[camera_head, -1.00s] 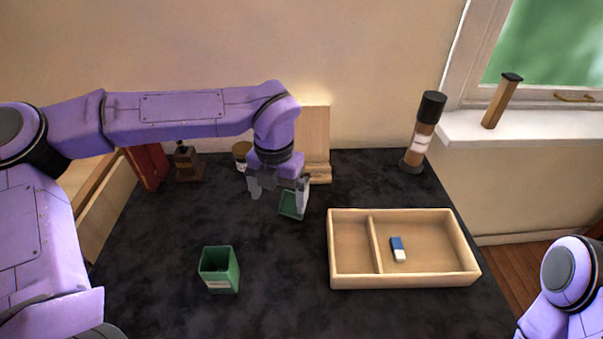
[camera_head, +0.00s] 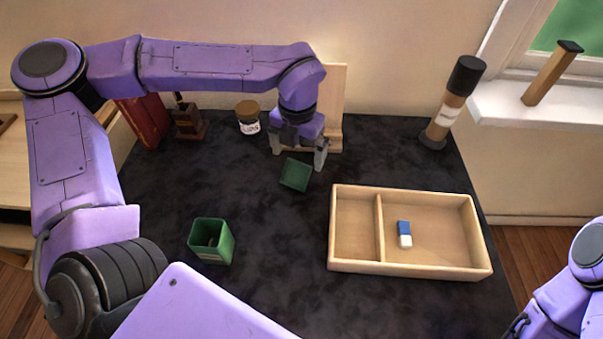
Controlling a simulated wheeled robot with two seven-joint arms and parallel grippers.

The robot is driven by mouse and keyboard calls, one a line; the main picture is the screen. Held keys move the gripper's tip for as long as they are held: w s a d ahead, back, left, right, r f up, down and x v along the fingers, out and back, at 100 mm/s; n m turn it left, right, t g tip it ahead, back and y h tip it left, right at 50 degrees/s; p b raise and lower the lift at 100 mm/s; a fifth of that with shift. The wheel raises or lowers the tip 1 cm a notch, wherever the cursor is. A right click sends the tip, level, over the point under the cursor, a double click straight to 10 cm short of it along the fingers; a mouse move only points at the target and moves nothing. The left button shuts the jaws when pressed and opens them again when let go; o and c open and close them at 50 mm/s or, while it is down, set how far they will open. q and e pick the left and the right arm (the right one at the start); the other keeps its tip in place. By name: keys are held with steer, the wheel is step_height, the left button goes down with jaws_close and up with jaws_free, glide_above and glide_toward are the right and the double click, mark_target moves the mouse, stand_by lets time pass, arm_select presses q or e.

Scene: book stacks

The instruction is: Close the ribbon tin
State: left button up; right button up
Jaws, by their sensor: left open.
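The ribbon tin (camera_head: 211,243) is a square green box standing upright and open at the top on the dark table, front left of centre. A separate square green piece (camera_head: 295,174), seemingly its lid, is on the table farther back and to the right, turned at an angle. My left gripper (camera_head: 297,152) is open and empty, pointing down just behind this piece. One finger is at its right rear; I cannot tell whether they touch. My right arm shows at the lower right, but its gripper is out of view.
A two-part wooden tray (camera_head: 345,268) with a blue and white eraser (camera_head: 404,234) fills the right side. A labelled jar (camera_head: 248,118), a brown wooden object (camera_head: 187,121) and a dark-capped cylinder (camera_head: 452,104) stand at the back. Table between tin and tray is clear.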

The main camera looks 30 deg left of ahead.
mark_target(298, 163)
arm_select(q)
steer(key=shift+f, duration=0.3)
step_height(298, 163, down, 5)
steer(key=shift+f, duration=0.15)
steer(key=shift+d, duration=0.1)
steer(key=c, duration=1)
steer(key=shift+c, duration=0.2)
